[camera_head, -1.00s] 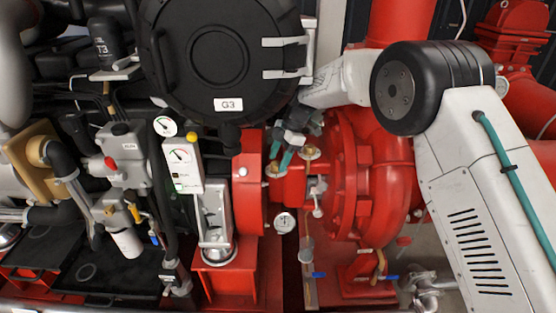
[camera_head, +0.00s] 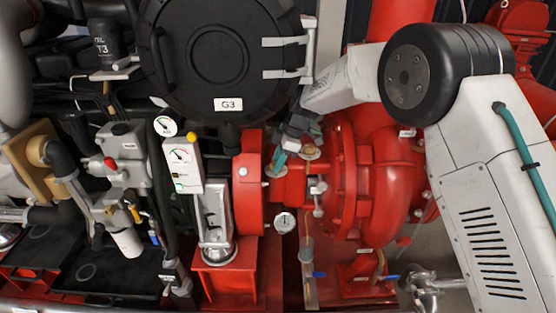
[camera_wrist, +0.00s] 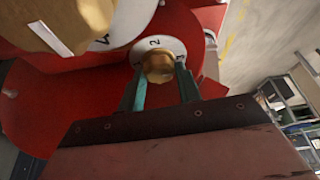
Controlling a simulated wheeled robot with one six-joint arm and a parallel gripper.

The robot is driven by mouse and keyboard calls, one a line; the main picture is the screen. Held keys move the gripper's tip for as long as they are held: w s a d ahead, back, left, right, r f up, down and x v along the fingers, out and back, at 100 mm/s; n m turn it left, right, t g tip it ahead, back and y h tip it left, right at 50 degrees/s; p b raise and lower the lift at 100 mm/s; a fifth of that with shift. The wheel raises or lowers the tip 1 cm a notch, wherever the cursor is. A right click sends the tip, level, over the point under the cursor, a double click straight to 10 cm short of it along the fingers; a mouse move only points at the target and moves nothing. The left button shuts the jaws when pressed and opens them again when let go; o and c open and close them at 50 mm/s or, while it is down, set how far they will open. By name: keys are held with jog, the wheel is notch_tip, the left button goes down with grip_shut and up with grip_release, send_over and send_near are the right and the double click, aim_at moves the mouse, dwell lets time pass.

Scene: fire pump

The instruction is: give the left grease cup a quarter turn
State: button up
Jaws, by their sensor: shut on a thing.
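The left grease cup (camera_head: 276,172) is a small brass cap on the red pump housing. In the wrist view the brass cap (camera_wrist: 158,67) has a white dial ring (camera_wrist: 150,46) with black numbers, a 2 among them, around it. My gripper (camera_wrist: 160,72) has its two teal fingers on either side of this cap and is shut on it. In the head view my gripper (camera_head: 280,160) reaches down to the cup, partly hiding it. The right grease cup (camera_head: 309,153) is close by; a large brass cap with a white mark (camera_wrist: 68,22) shows nearer the wrist camera.
A large black round cover marked G3 (camera_head: 215,52) is above and left of my gripper. The red pump casing (camera_head: 350,180) is close on the right. A white gauge (camera_head: 285,223) sits below the cups. A white panel with a dial (camera_head: 182,163) stands left.

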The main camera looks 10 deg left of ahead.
jog(key=shift+m, duration=0.5)
jog(key=o, duration=1)
jog(key=s+v, duration=0.1)
jog(key=v, duration=0.6)
jog(key=shift+w+d+r, duration=0.2)
jog(key=shift+w+r, duration=0.15)
jog(key=shift+w, duration=0.05)
